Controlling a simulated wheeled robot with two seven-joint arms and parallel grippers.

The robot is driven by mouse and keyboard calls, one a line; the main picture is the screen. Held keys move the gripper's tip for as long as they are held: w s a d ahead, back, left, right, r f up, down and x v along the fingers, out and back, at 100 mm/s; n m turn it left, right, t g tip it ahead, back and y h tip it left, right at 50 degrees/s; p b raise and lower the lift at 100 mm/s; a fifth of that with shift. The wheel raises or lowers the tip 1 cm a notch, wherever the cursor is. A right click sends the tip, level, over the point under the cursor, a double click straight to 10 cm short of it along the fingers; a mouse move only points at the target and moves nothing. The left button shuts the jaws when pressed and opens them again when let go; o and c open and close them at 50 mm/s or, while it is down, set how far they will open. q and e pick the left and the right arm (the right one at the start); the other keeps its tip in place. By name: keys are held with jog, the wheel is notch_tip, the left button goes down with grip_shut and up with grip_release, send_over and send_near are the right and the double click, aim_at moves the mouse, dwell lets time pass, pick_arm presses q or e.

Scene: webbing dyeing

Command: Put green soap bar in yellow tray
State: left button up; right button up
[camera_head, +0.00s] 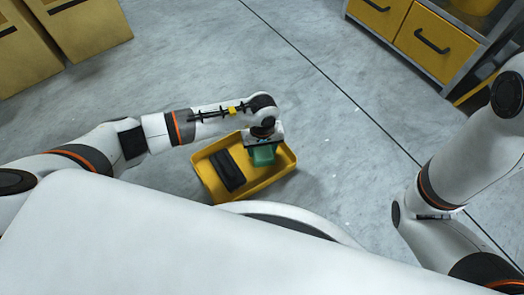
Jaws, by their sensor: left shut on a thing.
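The yellow tray (207,173) lies on the grey floor just ahead of my body. A dark, near-black block (227,170) lies in its left part. The green soap bar (263,156) shows over the right part of the tray, directly below my left gripper (264,146). My left gripper is shut on the green soap bar; its fingers are small and partly hidden by the wrist. I cannot tell whether the bar touches the tray bottom. My right arm comes in at the right, but its gripper is out of view.
A metal-framed cabinet with yellow drawers (436,45) stands at the top right. Cardboard-coloured boxes (88,27) stand at the top left. The grey floor (330,120) between them is clear, with a dark line running across it.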

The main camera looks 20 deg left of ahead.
aim_at(262, 148)
pick_arm(q)
jog(key=shift+f, duration=0.15)
jog(key=o, duration=1.1)
notch_tip(262, 148, up, 12)
jog(key=p, duration=0.8)
